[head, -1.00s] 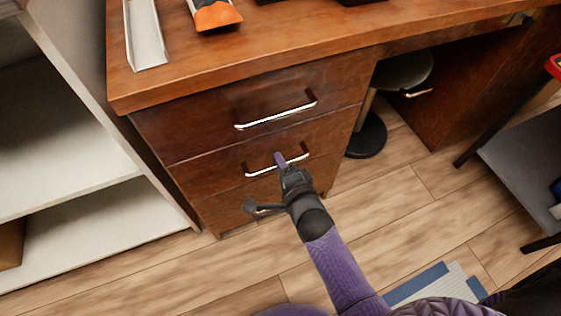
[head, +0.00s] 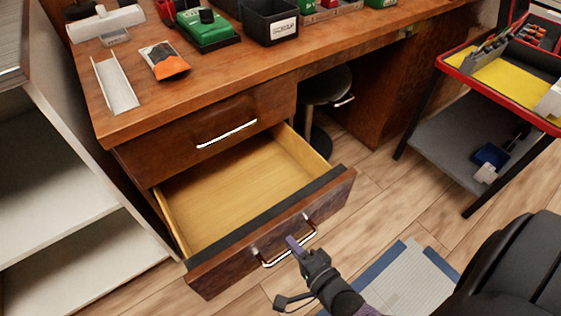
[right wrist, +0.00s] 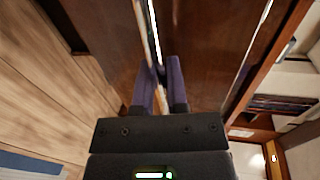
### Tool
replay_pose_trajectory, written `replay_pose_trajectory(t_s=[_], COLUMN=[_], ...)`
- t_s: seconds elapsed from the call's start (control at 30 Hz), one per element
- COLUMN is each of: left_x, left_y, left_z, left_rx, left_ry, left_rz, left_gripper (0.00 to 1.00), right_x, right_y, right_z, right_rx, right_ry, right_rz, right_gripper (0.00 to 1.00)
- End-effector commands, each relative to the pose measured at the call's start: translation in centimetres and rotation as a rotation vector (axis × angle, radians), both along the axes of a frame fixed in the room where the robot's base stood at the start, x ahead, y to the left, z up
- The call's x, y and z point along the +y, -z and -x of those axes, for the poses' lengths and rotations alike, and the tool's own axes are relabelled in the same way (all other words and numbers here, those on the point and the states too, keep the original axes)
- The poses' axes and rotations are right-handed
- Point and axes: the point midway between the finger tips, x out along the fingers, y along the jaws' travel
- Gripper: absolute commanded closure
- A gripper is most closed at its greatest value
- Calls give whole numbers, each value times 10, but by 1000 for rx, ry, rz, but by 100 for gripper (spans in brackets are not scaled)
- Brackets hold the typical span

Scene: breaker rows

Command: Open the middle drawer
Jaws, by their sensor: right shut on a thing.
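The wooden desk's middle drawer (head: 235,185) stands pulled well out, and its pale inside looks empty. Its front carries a silver bar handle (head: 276,262). My right gripper (head: 292,243) is shut on that handle. In the right wrist view the two purple fingers of my right gripper (right wrist: 161,85) close around the bright handle bar (right wrist: 154,35). The top drawer above, with its own silver handle (head: 227,133), is closed. The bottom drawer is hidden behind the open one. My left gripper is not in view.
A white shelf unit (head: 75,150) stands close on the left. A red-rimmed cart (head: 440,62) with a grey lower shelf is at the right. A stool (head: 326,86) stands under the desk. A grey and blue mat (head: 415,280) lies on the wooden floor.

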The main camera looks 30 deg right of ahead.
Motion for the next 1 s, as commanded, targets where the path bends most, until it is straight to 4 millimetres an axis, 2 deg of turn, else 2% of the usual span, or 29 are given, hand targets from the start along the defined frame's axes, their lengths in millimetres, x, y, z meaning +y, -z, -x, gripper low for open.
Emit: replay_pose_trajectory(t_s=[0.1, 0.3, 0.5, 0.8, 0.83, 0.97, 1.0], left_x=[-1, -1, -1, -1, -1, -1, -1], left_y=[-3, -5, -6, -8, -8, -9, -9], left_z=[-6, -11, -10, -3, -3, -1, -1], left_rx=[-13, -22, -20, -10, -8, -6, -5], left_ry=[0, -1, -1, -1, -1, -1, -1], left_rz=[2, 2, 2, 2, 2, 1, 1], left_gripper=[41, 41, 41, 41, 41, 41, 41], right_x=[-1, -1, -2, -2, -2, -2, -2], right_y=[-1, 0, 0, 1, 1, 0, 0], right_z=[22, 45, 53, 54, 54, 54, 53], right_rx=[2, 1, 0, 1, 1, 0, 0], right_ry=[0, 0, -1, -1, -1, -1, -1], right_rz=[1, 0, 1, 1, 1, 0, 0], right_gripper=[100, 100, 100, 100, 81, 53, 49])
